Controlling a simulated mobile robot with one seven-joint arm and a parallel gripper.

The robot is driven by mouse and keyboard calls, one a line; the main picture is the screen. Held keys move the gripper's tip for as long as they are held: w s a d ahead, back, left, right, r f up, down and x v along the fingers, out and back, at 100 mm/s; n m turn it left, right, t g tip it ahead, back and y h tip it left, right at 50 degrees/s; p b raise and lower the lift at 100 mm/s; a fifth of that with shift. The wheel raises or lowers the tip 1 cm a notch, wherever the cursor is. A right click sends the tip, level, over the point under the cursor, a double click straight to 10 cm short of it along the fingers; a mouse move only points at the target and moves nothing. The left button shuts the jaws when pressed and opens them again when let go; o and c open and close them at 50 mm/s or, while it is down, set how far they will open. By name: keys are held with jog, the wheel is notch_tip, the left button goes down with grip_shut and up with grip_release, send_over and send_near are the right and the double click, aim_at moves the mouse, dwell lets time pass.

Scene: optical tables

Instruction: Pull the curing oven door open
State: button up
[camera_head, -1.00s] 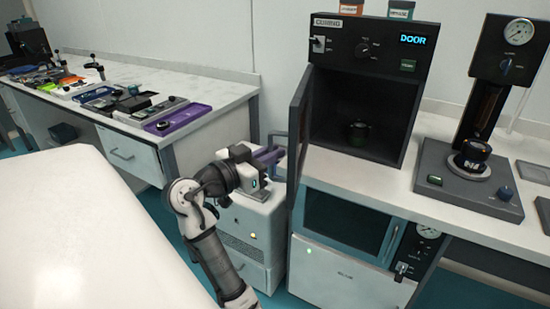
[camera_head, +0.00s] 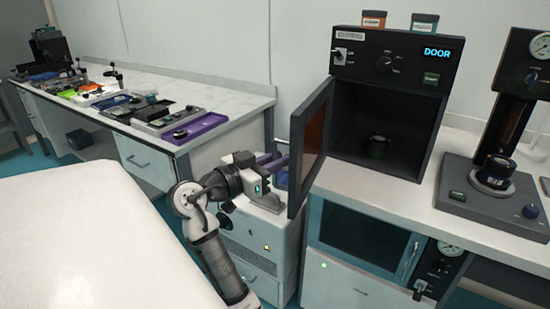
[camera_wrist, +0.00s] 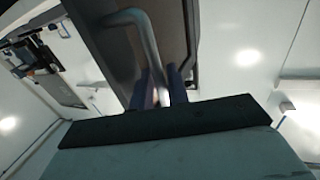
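The curing oven (camera_head: 395,50) is a dark box on the right bench with a lit "DOOR" sign. Its door (camera_head: 311,140), with a brownish window, stands swung out to the left, and the dark chamber is exposed. My gripper (camera_head: 279,161) is at the outer side of the door near its free edge. In the wrist view, the bent metal door handle (camera_wrist: 146,40) runs down between the purple fingers of my gripper (camera_wrist: 163,88), which appear closed around it. The handle is mostly hidden in the head view.
A dark round item (camera_head: 377,145) sits inside the oven. A press with a gauge (camera_head: 494,172) stands to its right. A white cabinet (camera_head: 262,235) is below my gripper. The left bench (camera_head: 225,97) holds trays and tools. A white surface (camera_head: 85,240) fills the lower left.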

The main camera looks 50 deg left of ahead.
jog(key=shift+o, duration=0.8)
jog(key=s+b, duration=0.2)
jog(key=s, duration=1.1)
jog(key=shift+s, duration=0.4)
jog(key=shift+a, duration=0.1)
